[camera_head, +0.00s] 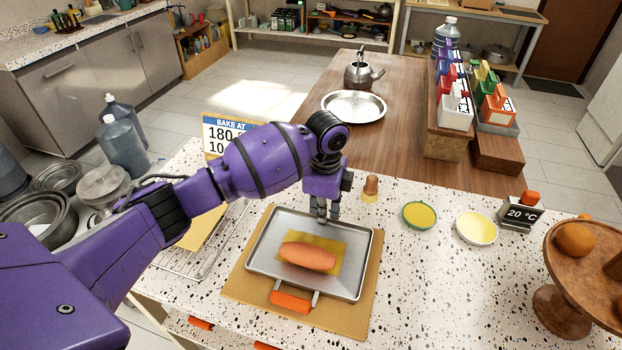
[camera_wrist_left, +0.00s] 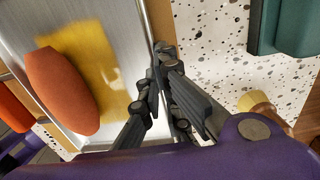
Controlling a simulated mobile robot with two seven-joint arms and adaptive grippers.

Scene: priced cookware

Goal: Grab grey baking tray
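The grey baking tray (camera_head: 353,262) lies on a brown board on the speckled counter, with an orange loaf-shaped item (camera_head: 308,256) on a yellow sheet in it. An orange handle (camera_head: 291,301) is at its near edge. My left gripper (camera_head: 322,217) is at the tray's far edge, pointing down. In the left wrist view the tray (camera_wrist_left: 115,22) shows its rim running between the fingers of the left gripper (camera_wrist_left: 163,58). The fingertips are close together on the rim; the exact contact is partly hidden. My right gripper is not in view.
A wooden pepper-mill-like object (camera_head: 370,188) stands close right of the gripper. A green-rimmed bowl (camera_head: 420,215), a pale bowl (camera_head: 476,227) and a temperature display (camera_head: 520,212) are farther right. A wire rack (camera_head: 205,250) lies left. A fruit stand (camera_head: 562,312) is at the right edge.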

